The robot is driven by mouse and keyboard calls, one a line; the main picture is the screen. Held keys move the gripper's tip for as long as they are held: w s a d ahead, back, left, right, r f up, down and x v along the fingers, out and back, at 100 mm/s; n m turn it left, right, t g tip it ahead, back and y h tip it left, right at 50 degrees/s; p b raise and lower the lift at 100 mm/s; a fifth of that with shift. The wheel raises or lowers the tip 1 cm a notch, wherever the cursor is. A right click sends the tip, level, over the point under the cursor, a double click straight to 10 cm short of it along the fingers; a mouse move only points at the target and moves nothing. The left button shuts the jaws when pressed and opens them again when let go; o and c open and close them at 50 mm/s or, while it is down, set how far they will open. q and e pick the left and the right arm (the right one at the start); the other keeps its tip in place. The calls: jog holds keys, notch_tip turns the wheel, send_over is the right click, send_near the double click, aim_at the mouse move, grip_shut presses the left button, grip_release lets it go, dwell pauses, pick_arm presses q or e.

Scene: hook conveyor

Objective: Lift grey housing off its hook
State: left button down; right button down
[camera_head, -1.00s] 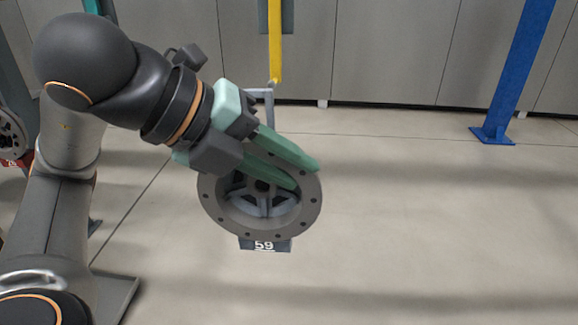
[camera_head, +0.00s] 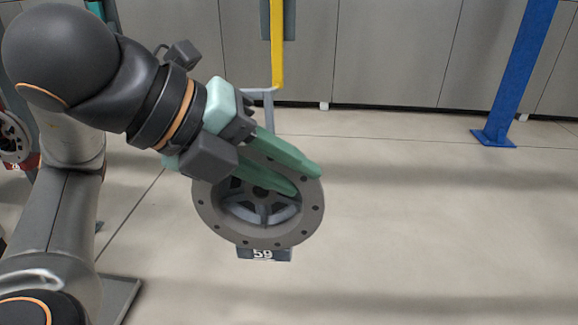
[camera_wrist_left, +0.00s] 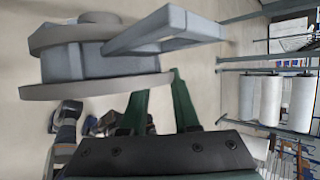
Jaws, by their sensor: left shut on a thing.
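The grey housing (camera_head: 210,213), a round flanged part with a spoked centre and bolt holes, hangs in the middle of the head view. A grey hook (camera_head: 268,98) under a yellow hanger (camera_head: 277,45) runs down behind it. A plate marked 59 (camera_head: 263,254) shows below its rim. My left gripper (camera_head: 306,181) is shut on the housing, its green fingers lying across the upper part. In the left wrist view the housing (camera_wrist_left: 95,90) is beyond the fingers, with a grey bracket-like frame (camera_wrist_left: 168,35) beside it. Whether housing and hook still touch is hidden. My right gripper is not in view.
A blue post (camera_head: 512,75) stands on the floor at the right. Grey cabinets (camera_head: 390,55) line the back. Another round grey part (camera_head: 12,140) with red below it shows at the left edge. The floor right of the housing is clear.

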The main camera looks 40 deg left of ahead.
pick_arm(q)
jog(key=s+d+b, duration=0.4)
jog(key=s+d, duration=0.2)
jog(key=s, duration=0.4)
dwell(1.0)
jog(key=shift+r, duration=0.15)
